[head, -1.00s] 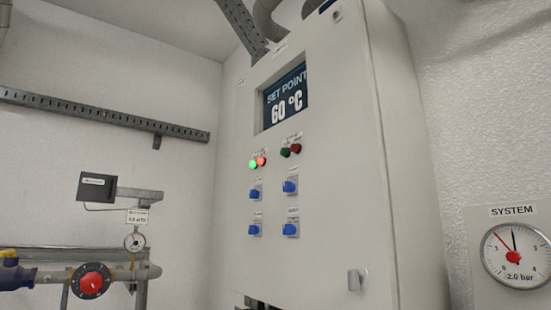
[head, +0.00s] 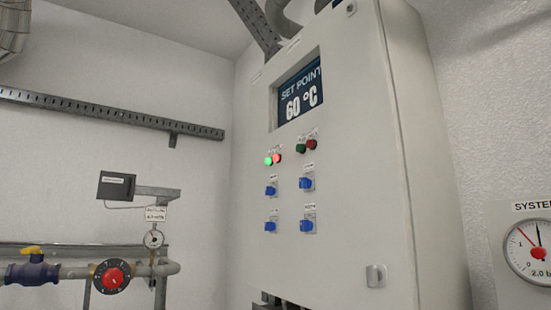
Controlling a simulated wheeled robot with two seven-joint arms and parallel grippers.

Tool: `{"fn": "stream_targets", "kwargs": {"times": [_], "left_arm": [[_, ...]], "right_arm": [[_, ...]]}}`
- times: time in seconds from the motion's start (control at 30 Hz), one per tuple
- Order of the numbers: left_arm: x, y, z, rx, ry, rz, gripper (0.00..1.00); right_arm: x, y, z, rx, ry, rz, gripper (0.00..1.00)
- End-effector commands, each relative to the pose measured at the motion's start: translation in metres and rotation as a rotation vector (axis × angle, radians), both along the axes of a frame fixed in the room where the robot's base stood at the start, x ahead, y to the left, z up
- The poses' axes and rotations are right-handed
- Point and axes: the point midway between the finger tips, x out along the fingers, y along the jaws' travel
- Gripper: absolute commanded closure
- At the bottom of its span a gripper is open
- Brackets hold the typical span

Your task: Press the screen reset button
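A tall white control cabinet (head: 345,215) stands in the middle right of the head view. Its recessed screen (head: 299,90) reads "SET POINT 60 °C". Below the screen are a lit green lamp (head: 268,161), a lit red one (head: 277,159), a dark green one (head: 300,148) and a dark red one (head: 311,144). Several blue switches (head: 306,183) sit under them in two rows. The small labels are too blurred to read, so I cannot tell which part is the screen reset button. Neither of my grippers is in view.
A pressure gauge (head: 533,250) is on the right. A metal latch (head: 376,276) sticks out low on the cabinet door.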

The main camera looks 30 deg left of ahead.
Motion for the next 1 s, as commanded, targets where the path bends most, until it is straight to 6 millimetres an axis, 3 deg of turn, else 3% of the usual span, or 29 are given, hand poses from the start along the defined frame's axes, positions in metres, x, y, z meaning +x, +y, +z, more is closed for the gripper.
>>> {"fn": "stream_targets", "kwargs": {"times": [0.33, 0.63, 1.0], "left_arm": [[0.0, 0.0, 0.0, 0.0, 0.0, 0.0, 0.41], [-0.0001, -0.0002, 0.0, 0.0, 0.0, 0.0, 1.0], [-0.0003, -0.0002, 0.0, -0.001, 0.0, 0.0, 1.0]], "right_arm": [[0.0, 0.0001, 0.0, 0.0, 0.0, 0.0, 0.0], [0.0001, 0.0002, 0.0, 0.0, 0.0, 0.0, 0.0], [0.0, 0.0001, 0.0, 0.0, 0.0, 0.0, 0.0]]}}
